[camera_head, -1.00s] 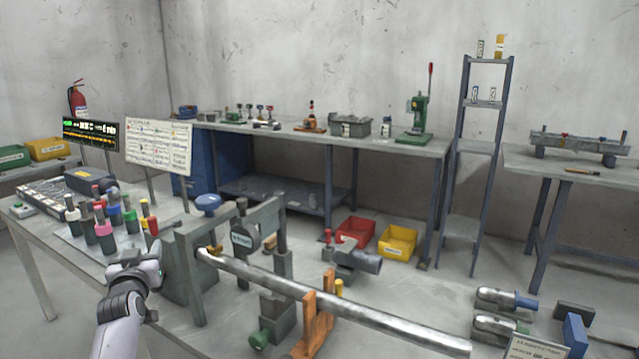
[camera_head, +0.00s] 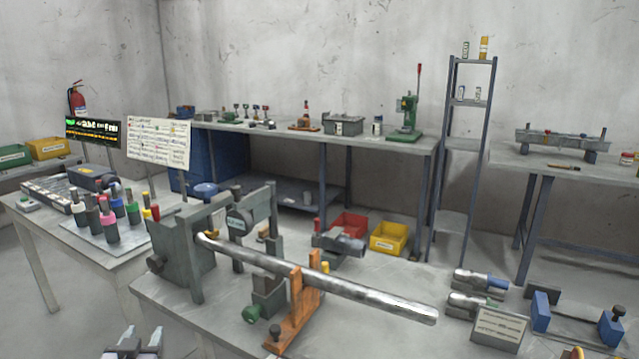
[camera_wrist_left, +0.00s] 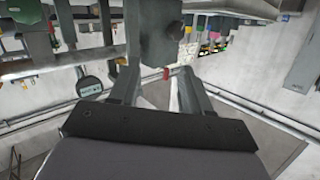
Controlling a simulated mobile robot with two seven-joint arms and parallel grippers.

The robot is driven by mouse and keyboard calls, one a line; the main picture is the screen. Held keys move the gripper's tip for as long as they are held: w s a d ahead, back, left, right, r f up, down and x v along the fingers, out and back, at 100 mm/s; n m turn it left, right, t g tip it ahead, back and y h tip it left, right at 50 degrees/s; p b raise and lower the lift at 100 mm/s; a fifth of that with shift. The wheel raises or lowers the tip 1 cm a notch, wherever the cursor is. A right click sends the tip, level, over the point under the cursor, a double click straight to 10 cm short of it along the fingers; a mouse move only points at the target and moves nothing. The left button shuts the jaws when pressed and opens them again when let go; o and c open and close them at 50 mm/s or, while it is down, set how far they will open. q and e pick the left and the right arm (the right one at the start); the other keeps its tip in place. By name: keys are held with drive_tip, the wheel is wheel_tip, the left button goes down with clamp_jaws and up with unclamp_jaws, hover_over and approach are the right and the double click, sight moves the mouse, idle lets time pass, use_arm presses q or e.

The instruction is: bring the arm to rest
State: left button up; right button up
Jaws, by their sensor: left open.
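My left gripper (camera_head: 140,340) shows at the bottom edge of the head view, left of centre. Its two fingers are apart, with nothing between them. In the left wrist view the spread fingers (camera_wrist_left: 161,84) also hold nothing, and a dark green-grey block stands beyond them. The rest of my left arm is below the head view's edge. My right gripper is in neither view. Right of the left gripper, a long metal bar (camera_head: 370,295) runs from a grey fixture (camera_head: 183,250) across an orange support (camera_head: 303,300). The gripper is apart from all of them.
The front bench (camera_head: 185,305) carries the fixture. A side table holds several coloured-collar tools around a pink one (camera_head: 110,228). Silver-ended cylinders (camera_head: 470,302), a sign plate (camera_head: 499,330) and blue blocks (camera_head: 541,311) lie at right. Bare floor shows left of the bench.

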use_arm(q)
drive_tip(key=s+d+f+m+g+h, duration=0.1)
drive_tip(key=s+d+f, duration=0.3)
drive_tip(key=s, duration=0.6)
drive_tip(key=s+d+f+m+g+h, duration=0.1)
drive_tip(key=s+d+f, duration=0.4)
drive_tip(key=s, duration=0.5)
drive_tip(key=s+d+f+m+g+h, duration=0.1)
drive_tip(key=s+d+f+g+h, duration=0.2)
drive_tip(key=s+d, duration=0.3)
drive_tip(key=s+f, duration=0.1)
drive_tip(key=s, duration=0.3)
drive_tip(key=shift+d+f+h, duration=0.3)
drive_tip(key=shift+f+h, duration=0.1)
